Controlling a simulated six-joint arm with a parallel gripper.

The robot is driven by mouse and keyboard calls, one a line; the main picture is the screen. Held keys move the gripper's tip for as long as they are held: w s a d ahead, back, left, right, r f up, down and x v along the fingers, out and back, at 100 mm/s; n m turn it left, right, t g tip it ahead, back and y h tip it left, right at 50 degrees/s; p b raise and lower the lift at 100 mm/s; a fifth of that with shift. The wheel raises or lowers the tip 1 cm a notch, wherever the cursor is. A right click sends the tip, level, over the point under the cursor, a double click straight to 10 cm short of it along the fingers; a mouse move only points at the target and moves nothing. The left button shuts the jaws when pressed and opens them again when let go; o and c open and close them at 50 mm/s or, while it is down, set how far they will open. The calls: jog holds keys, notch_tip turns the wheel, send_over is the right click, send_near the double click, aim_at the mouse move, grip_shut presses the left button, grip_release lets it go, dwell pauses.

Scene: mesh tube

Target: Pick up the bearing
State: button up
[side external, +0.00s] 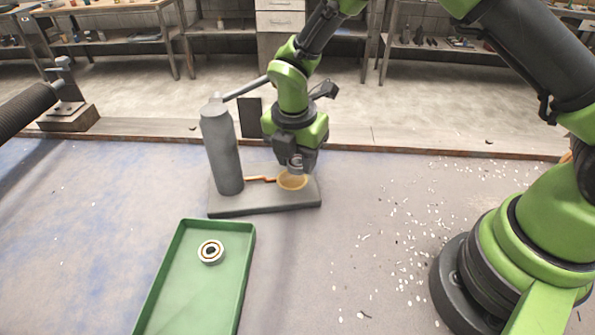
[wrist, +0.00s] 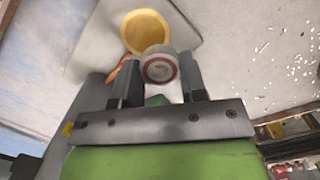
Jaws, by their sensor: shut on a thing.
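My gripper (side external: 297,157) points down above the grey base. In the wrist view its two fingers (wrist: 161,72) are shut on a bearing (wrist: 160,66), a pale metal ring with a red-brown band, held between their tips. The held bearing also shows small and grey under the gripper in the side view (side external: 295,165). It appears just above an orange-yellow round cup or ring (side external: 292,182); I cannot tell whether they touch. A second bearing (side external: 211,251), silver with an orange-brown band and dark centre, lies in the green tray (side external: 250,262).
The grey base (side external: 265,203) carries a tall grey cylinder (side external: 222,150) with an arm reaching right at its top, close to my gripper. An orange handle (side external: 262,179) runs toward the cup. Pale scraps (side external: 420,220) litter the table at right. A wooden edge bounds the back.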

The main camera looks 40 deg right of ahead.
notch_tip(320, 180, up, 23)
jog(key=n, duration=0.2)
send_over(292, 179)
jog(key=s, duration=0.4)
notch_tip(292, 179, down, 16)
jog(key=shift+r, duration=0.1)
jog(key=w+f+n, duration=0.2)
jog(key=shift+w+f+n, duration=0.3)
jog(key=shift+w+f, duration=0.1)
jog(key=shift+w+f+n, duration=0.4)
jog(key=shift+f+n, duration=0.05)
jog(key=shift+n, duration=0.15)
jog(key=shift+w+f, duration=0.15)
jog(key=shift+f, duration=3)
jog(key=shift+f, duration=0.85)
jog(key=o, duration=1.1)
